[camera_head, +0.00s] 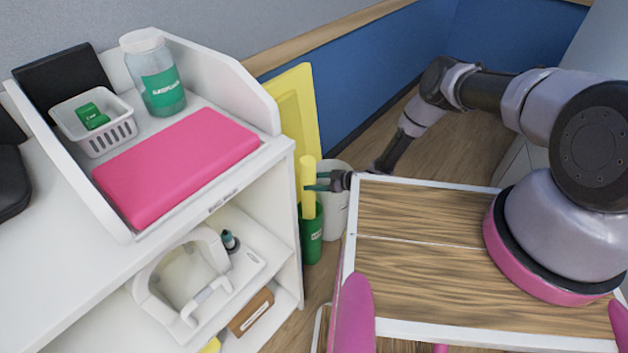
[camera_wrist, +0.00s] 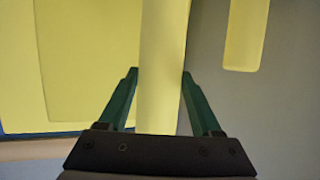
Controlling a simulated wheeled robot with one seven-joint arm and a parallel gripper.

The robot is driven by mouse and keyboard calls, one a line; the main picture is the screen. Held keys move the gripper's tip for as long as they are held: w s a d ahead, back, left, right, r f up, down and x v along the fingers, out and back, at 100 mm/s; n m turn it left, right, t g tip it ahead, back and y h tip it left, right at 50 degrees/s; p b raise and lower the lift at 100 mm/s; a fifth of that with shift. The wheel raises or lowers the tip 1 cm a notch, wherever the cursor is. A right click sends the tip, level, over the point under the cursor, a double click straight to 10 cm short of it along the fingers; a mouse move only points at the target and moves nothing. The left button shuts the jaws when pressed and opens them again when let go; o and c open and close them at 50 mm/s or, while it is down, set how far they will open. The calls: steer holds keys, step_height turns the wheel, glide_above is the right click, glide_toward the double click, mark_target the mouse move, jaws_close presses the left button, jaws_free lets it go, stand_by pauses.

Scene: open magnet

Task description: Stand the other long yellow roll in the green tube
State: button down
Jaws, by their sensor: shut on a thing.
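The long yellow roll (camera_head: 308,172) is upright at the gap beside the white shelf unit. My gripper (camera_head: 318,182) reaches it from the right and is shut on it. In the wrist view the roll (camera_wrist: 163,60) stands between the two green fingers (camera_wrist: 160,92). The green tube (camera_head: 312,246) stands on the floor directly below, with a white label. The roll's lower end overlaps the tube's mouth in the head view. I cannot tell whether it is inside the tube or in front of it.
A yellow panel (camera_head: 306,95) leans behind the roll. A white bin (camera_head: 336,212) stands right beside the tube. The shelf unit (camera_head: 291,235) is close on the left, and my wood-topped tray (camera_head: 420,212) is on the right. Another yellow piece (camera_wrist: 245,32) hangs at the wrist view's upper right.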

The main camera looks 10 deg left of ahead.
jaws_free()
steer(key=v, duration=1)
steer(key=shift+d+r, duration=0.2)
steer(key=shift+d, duration=0.15)
steer(key=shift+s, duration=0.15)
stand_by(0.4)
